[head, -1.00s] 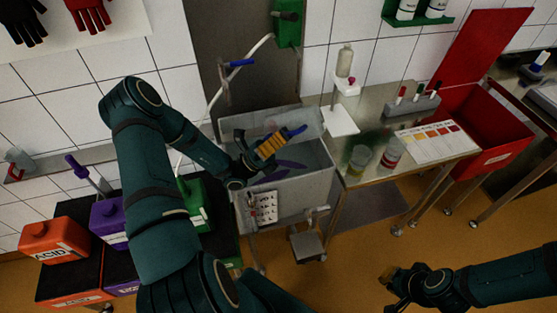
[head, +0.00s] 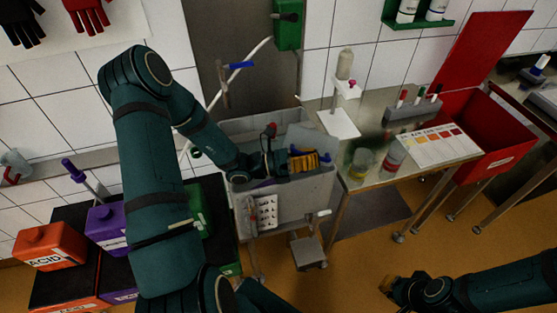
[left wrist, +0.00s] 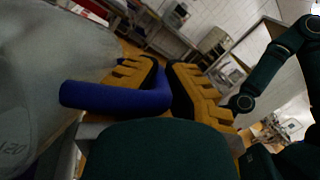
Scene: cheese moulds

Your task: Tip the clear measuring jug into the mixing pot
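My left gripper (head: 308,161) is over the front part of a grey tub (head: 300,200). In the left wrist view its fingers (left wrist: 165,70) are close together around a bent blue handle (left wrist: 115,96). Beside the handle on the left is a large, greyish see-through body with faint markings, which looks like the clear measuring jug (left wrist: 40,70). The blue handle also shows at the fingers in the head view (head: 324,157). The jug's contents cannot be made out. No separate mixing pot can be told apart. My right gripper (head: 393,285) is low at the lower right, its fingers unclear.
A red bin (head: 490,130) stands beyond. Orange (head: 50,246) and purple containers (head: 107,222) stand left.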

